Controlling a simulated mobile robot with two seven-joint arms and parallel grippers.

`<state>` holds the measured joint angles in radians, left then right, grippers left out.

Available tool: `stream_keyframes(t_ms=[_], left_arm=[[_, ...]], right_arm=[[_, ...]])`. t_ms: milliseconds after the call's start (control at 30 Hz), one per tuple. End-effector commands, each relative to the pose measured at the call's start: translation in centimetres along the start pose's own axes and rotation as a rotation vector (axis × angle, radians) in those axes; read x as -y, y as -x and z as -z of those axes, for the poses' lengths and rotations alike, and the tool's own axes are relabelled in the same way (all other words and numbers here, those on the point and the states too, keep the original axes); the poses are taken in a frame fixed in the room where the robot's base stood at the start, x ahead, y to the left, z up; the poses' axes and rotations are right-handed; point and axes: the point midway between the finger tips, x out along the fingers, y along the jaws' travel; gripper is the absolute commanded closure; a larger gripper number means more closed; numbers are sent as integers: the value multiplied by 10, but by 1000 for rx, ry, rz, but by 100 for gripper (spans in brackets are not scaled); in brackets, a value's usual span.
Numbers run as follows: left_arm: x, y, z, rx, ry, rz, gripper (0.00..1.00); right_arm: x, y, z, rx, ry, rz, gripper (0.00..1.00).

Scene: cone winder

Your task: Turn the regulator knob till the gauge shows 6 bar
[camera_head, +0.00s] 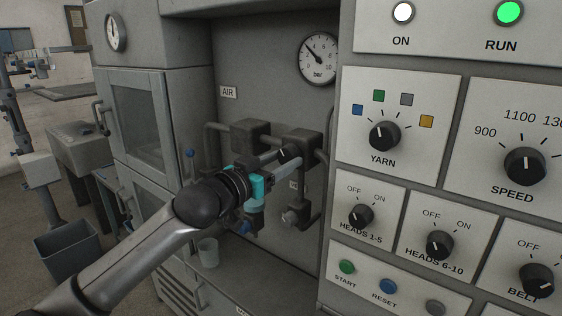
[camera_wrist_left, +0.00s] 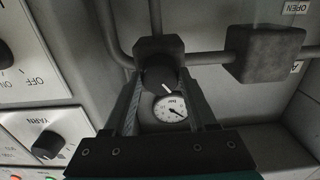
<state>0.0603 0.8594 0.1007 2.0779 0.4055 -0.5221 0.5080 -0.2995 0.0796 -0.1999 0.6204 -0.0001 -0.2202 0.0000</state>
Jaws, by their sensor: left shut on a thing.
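The round white pressure gauge (camera_head: 319,58), marked "bar", is on the wall above the air pipes. Its needle points to the upper left, at roughly 3. The gauge also shows between my fingers in the left wrist view (camera_wrist_left: 171,109). The dark regulator knob (camera_wrist_left: 159,78) with a white mark sits on a block (camera_head: 304,144) in the pipework. My left gripper (camera_head: 287,160) reaches in from the left and is shut on the knob, one finger on each side, as the left wrist view (camera_wrist_left: 160,88) shows. In the head view the fingers partly hide the knob.
The control panel with the YARN knob (camera_head: 385,136) and other switches stands close on the right. A second dark block (camera_head: 249,137) and pipes are beside the regulator. A clear cup (camera_head: 208,252) stands below my arm. A cabinet (camera_head: 138,118) is at left.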

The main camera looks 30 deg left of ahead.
Motion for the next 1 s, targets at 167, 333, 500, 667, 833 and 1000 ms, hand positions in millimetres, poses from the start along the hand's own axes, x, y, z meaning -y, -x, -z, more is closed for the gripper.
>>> stream_keyframes(t_ms=[167,333,500,667,833,1000], left_arm=[[0,0,0,1,-22,-1,98],[0,0,1,2,-90,0,98],[1,0,2,3,-210,0,98],[1,0,2,3,-357,0,98],[1,0,3,2,-520,0,98],[2,0,3,2,-681,0,98]], right_arm=[[0,2,0,0,0,0,50],[0,8,1,0,0,0,50],[0,18,2,0,0,0,50],[0,28,3,0,0,0,50],[-1,38,4,0,0,0,50],[-1,48,4,0,0,0,50]])
